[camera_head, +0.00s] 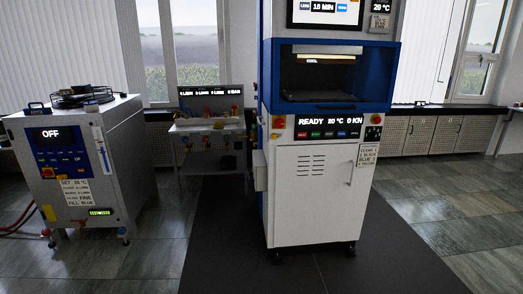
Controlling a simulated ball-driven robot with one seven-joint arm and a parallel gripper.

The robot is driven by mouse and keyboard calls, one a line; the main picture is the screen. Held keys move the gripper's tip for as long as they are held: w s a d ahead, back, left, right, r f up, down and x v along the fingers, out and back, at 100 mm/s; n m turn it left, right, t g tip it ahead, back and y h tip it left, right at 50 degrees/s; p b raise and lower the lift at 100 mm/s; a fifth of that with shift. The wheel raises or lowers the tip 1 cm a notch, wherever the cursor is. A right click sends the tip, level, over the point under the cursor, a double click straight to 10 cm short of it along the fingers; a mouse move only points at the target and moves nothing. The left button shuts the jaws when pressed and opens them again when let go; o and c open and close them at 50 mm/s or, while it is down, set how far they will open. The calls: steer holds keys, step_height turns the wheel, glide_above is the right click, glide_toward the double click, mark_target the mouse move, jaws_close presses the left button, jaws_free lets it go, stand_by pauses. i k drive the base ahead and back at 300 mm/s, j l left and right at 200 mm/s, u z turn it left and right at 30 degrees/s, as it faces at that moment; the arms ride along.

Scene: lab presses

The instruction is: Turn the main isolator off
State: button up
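A tall white and blue press (310,200) stands in the middle, its strip display (328,121) reading READY, 20 °C and 0 KN. A red knob on a yellow plate (278,121) is at the left of its panel. A dark control (373,134) is on the right. I cannot tell which control, if any, is the main isolator. A wheeled chiller-like cabinet (110,180) at left reads OFF on its display (50,134) and has a red and yellow control (47,172). My gripper is not in view.
A small bench with a display (210,98) stands behind, between the cabinets. Low cabinets (425,133) line the right wall. A dark mat (225,250) lies before the press. The tiled floor at the right (460,225) is clear. Red hoses (15,240) lie at lower left.

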mark_target(279, 123)
steer(key=i, duration=1.9)
steer(key=j+u, duration=0.05)
